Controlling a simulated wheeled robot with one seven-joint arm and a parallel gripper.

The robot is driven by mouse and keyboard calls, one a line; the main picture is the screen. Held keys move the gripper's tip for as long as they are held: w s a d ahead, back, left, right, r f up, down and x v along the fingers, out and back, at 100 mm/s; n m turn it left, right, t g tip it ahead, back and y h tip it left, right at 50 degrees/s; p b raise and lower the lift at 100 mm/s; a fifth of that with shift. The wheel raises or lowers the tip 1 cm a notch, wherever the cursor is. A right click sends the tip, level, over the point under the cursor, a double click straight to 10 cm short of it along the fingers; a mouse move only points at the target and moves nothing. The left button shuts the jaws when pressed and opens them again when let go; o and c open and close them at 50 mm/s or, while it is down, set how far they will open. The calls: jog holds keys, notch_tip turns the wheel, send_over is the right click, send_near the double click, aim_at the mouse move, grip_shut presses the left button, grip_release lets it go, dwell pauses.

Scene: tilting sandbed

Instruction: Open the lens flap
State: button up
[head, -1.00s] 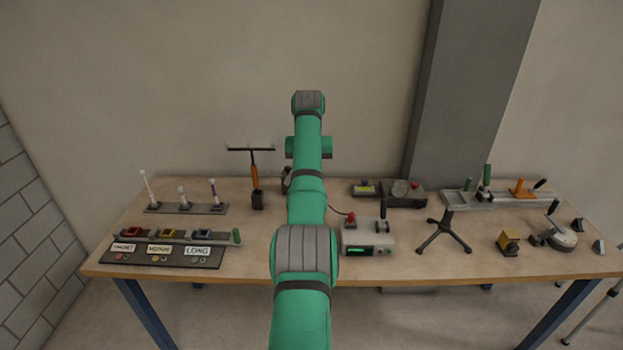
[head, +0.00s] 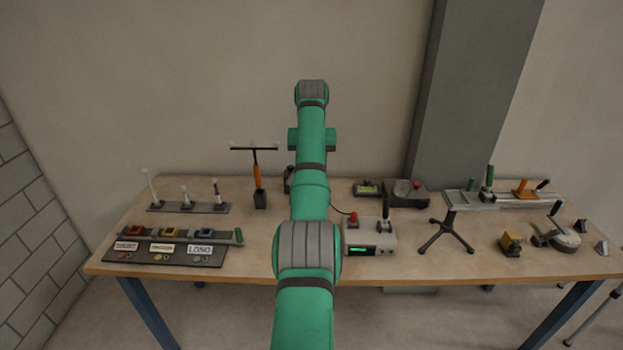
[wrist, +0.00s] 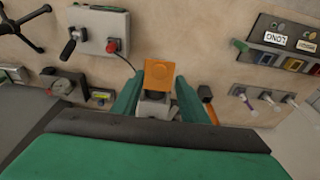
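The lens flap (wrist: 159,74) is an orange plate in the middle of the wrist view. It is on a small grey device (wrist: 152,108) with a dark round part, apparently the lens, just below the flap. I cannot tell the flap's exact angle. My gripper (wrist: 159,80) has its two green fingers spread, one on each side of the flap and device. Gaps show between the fingers and the flap, and nothing is held. In the head view my green arm hides the flap and my gripper.
A grey box with a red button (wrist: 100,32) is left of the flap in the wrist view. An orange-handled tool (wrist: 207,100) stands close at right. The labelled switch panel (wrist: 275,42) is at upper right. Bare wooden bench (wrist: 185,35) lies between them.

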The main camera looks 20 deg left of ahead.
notch_tip(320, 180, up, 8)
jog(key=s, duration=0.1)
jog(key=shift+d+f, duration=0.15)
jog(key=shift+d, duration=0.3)
